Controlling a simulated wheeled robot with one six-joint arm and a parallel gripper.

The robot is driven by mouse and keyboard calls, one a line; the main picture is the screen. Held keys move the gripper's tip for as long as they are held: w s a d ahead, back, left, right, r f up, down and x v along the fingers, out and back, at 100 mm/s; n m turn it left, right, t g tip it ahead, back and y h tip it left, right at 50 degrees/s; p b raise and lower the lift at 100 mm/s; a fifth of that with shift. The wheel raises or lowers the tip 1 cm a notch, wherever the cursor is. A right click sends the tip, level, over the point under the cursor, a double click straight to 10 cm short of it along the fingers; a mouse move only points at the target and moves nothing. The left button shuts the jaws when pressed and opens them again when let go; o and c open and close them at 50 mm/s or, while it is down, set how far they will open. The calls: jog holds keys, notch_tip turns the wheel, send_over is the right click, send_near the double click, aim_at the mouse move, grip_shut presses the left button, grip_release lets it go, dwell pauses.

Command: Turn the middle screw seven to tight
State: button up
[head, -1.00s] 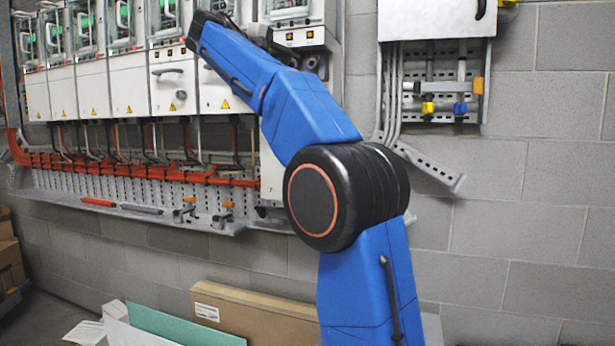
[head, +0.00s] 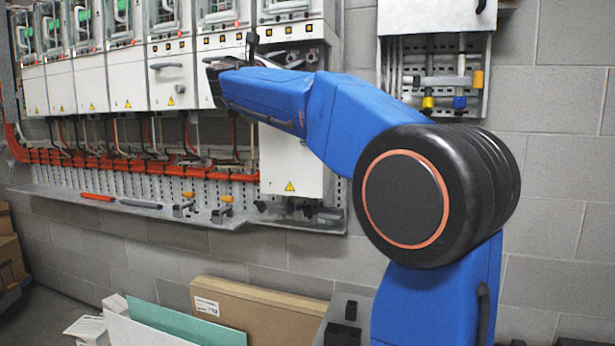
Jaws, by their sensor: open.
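The drive at the right end of the row (head: 290,32) has its lower front panel (head: 290,165) lower than those of its neighbours, with a yellow warning triangle on it. A dark opening (head: 304,56) shows between drive and panel. No screw can be made out; my blue arm crosses in front of this area. My forearm reaches left, and its dark end lies over the neighbouring drive's white front. Dark wrist parts show just above the forearm, close to the drive. My gripper's fingers cannot be made out behind the arm.
More drives (head: 120,85) line the wall at left, over orange wiring. A narrow ledge (head: 100,203) below holds a red tool (head: 97,197), a grey tool (head: 141,204) and small clamps (head: 184,205). A cardboard box (head: 255,312) leans below. A wall box (head: 437,18) hangs at right.

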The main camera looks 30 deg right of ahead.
jog(key=n+t, duration=0.2)
jog(key=n, duration=0.2)
jog(key=shift+s+y, duration=0.15)
jog(key=shift+y, duration=0.25)
jog(key=v, duration=1.7)
jog(key=s+d+f+m+g+y, duration=0.1)
jog(key=s+d+f+m+y, duration=0.1)
jog(key=f, duration=0.5)
jog(key=s+d+f+m+g+y, duration=0.1)
jog(key=s+d+f+m+y, duration=0.1)
jog(key=f, duration=0.6)
jog(key=s+d+f+m+g+y, duration=0.1)
jog(key=s+d+f, duration=0.3)
jog(key=f, duration=0.4)
jog(key=shift+d+m+g+y, duration=0.25)
jog(key=shift+m+g+y, duration=0.15)
jog(key=shift+y, duration=0.4)
jog(key=shift+s+f, duration=0.1)
jog(key=shift+s, duration=0.05)
